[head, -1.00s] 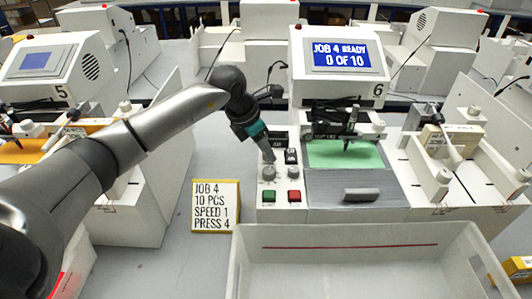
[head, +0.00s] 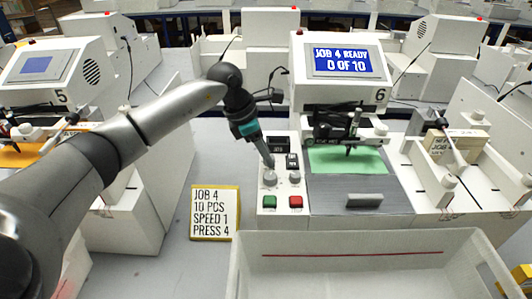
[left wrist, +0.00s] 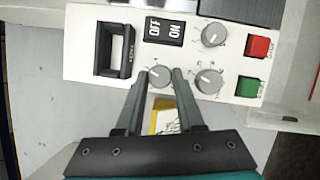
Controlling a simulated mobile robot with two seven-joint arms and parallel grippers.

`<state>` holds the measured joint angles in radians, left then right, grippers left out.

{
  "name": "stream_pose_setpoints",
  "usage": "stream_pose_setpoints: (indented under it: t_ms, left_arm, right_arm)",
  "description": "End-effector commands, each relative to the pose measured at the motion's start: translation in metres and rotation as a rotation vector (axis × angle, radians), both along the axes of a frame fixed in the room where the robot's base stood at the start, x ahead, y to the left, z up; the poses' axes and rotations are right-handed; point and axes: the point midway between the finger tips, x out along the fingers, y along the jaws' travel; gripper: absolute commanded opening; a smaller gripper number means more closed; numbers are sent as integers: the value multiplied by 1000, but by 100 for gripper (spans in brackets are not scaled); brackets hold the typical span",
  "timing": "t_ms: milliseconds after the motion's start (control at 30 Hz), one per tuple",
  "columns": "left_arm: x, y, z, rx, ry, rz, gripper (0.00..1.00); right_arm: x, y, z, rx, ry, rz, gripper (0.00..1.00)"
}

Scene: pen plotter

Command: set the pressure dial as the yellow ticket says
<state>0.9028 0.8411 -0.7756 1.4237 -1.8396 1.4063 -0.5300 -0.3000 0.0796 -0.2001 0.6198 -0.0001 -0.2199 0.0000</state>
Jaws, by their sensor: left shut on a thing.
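The yellow ticket (head: 214,212) stands left of machine 6 and reads JOB 4, 10 PCS, SPEED 1, PRESS 4. A bit of it shows between my fingers in the left wrist view (left wrist: 164,117). My left gripper (head: 269,164) points down at the control panel (left wrist: 85,40). In the left wrist view its fingers are closed on both sides of a grey dial (left wrist: 160,76). In the head view the gripper hides that dial. Two other grey dials (left wrist: 208,80) (left wrist: 213,35) are free. The dial labels are too small to read. My right gripper is not in view.
The panel also has an OFF/ON switch (left wrist: 163,30), a green button (head: 270,202) and a red button (head: 296,201). The screen (head: 346,60) reads JOB 4 READY, 0 OF 10. Green paper (head: 345,161) lies under the pen carriage. An empty white bin (head: 350,243) stands in front.

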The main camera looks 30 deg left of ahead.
Motion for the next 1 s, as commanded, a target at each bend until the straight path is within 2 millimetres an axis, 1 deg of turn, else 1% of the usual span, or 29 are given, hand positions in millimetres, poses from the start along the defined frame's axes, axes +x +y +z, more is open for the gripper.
stream_pose_setpoints:
  t_ms: [67,100,367,633,733,867,1000]
  left_arm:
    - [1,0,1,0,-3,1,0]
    - [1,0,1,0,-3,1,38]
    - [0,0,1,0,-2,2,67]
    - [0,0,1,0,0,1,67]
    - [-1,3,9,1,-2,2,67]
    - [-6,10,29,2,-6,2,67]
    - [-14,20,61,2,-6,3,67]
  right_arm:
    - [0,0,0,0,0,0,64]
    - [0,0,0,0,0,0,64]
    - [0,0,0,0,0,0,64]
    - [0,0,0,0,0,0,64]
    - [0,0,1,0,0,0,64]
    - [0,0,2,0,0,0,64]
    - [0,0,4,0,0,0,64]
